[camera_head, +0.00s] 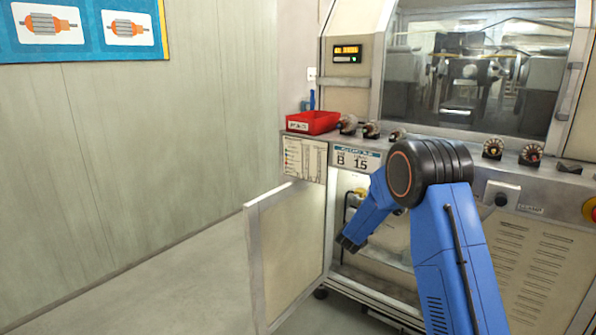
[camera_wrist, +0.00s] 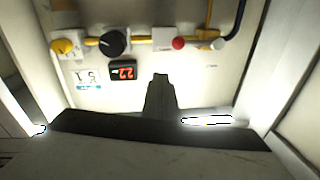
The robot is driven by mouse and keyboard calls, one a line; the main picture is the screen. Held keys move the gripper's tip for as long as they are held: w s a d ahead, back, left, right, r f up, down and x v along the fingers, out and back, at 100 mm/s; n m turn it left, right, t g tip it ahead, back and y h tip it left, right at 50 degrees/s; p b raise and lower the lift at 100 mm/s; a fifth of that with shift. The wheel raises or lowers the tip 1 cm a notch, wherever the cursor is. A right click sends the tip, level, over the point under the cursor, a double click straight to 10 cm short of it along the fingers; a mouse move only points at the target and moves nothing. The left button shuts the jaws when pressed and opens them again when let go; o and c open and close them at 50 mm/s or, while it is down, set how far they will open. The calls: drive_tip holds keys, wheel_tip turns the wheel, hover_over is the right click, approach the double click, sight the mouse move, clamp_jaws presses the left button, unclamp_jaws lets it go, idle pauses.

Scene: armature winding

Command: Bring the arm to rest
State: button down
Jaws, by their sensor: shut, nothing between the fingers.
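My arm reaches over from the lower right of the head view, with its blue and black links bent at a black joint. My gripper (camera_wrist: 160,78) shows as a dark shape at the lower middle of the wrist view, its fingers together with nothing between them. In the head view the forearm points down and left to a dark end in front of the machine's open lower cabinet; the fingers are too small to make out there.
The cabinet door (camera_head: 287,255) stands open left of the arm. A red bin (camera_head: 312,122) and several armatures sit on the machine's ledge above. The wrist view shows a yellow knob (camera_wrist: 64,46), a red button (camera_wrist: 179,43) and pipes. Floor at left is clear.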

drive_tip(key=s+a+r+n+y, duration=0.3)
drive_tip(key=s+r+y, duration=0.3)
drive_tip(key=s+r, duration=0.3)
drive_tip(key=s+a+r+n+g+y, duration=0.1)
drive_tip(key=s+a+r+g+y, duration=0.1)
drive_tip(key=s, duration=0.5)
drive_tip(key=s+a+r+n+g+y, duration=0.1)
drive_tip(key=s+r+n+y, duration=0.15)
drive_tip(key=s, duration=0.45)
drive_tip(key=s+d+f+g, duration=0.1)
drive_tip(key=s+f+g, duration=0.1)
drive_tip(key=s, duration=1.2)
drive_tip(key=s+d+f+n+g, duration=0.1)
drive_tip(key=s+f+g, duration=0.2)
drive_tip(key=s, duration=1.2)
drive_tip(key=s+d+f+g, duration=0.2)
drive_tip(key=s+g, duration=0.1)
drive_tip(key=s, duration=1.2)
drive_tip(key=shift+f+h, duration=0.3)
drive_tip(key=shift+h, duration=0.15)
